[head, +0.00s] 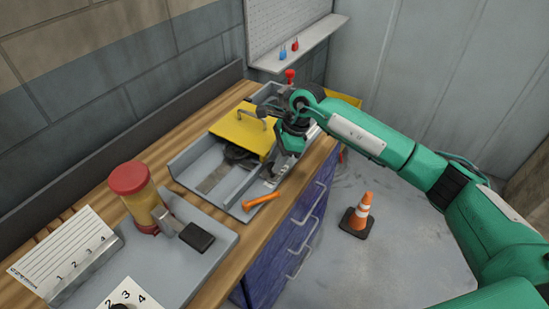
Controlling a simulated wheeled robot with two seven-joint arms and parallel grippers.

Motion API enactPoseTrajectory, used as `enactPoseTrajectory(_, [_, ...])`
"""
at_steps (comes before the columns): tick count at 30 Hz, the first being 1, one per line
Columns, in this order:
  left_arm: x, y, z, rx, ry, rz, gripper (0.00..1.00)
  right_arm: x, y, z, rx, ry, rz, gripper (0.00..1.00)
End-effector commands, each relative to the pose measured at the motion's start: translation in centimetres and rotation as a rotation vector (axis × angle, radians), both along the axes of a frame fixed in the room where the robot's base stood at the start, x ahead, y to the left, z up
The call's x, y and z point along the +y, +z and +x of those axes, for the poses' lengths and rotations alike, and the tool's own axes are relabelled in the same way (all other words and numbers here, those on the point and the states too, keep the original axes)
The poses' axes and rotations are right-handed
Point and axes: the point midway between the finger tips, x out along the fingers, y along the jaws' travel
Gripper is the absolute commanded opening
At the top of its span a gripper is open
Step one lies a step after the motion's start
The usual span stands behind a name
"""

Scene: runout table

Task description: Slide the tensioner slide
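A grey tray-like unit (183,167) stands on the wooden bench. It carries a yellow cover (238,131) with a dark handle and a dark round part partly under the cover. An orange bar-shaped piece (261,201) lies at the unit's near right edge. I cannot pick out the tensioner slide for certain; my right gripper hides part of that side. My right gripper (277,165) points down at the right side of the unit, beside the yellow cover. Its fingers are too small and dark to tell open from shut or what they touch. My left gripper is not in view.
A red-capped amber container (137,196) stands on a grey plate (208,258) at the front. A numbered white card (66,248) is at the left. Blue drawers (292,240) are below the bench. An orange cone (361,214) stands on the floor. A wall shelf (304,48) is behind.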

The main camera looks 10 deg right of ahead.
Motion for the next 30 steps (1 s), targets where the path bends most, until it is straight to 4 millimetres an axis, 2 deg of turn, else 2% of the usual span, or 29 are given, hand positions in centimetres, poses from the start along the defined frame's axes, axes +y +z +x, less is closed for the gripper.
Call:
enactPoseTrajectory(6, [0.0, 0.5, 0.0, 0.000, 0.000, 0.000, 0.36, 0.7, -1.5, 0.0, 0.001, 0.000, 0.000, 0.37])
enactPoseTrajectory(14, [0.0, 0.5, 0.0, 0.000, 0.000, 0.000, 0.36, 0.7, -1.6, 0.0, 0.000, 0.000, 0.000, 0.37])
enactPoseTrajectory(20, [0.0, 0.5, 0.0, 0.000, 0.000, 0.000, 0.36, 0.7, -1.6, 0.0, 0.000, 0.000, 0.001, 0.01])
enactPoseTrajectory(26, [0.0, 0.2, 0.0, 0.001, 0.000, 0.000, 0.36, 0.9, -1.7, -0.2, -0.002, 0.001, 0.001, 0.00])
enactPoseTrajectory(30, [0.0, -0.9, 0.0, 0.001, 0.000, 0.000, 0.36, 1.9, -1.9, -1.2, -0.002, 0.003, 0.002, 0.00])
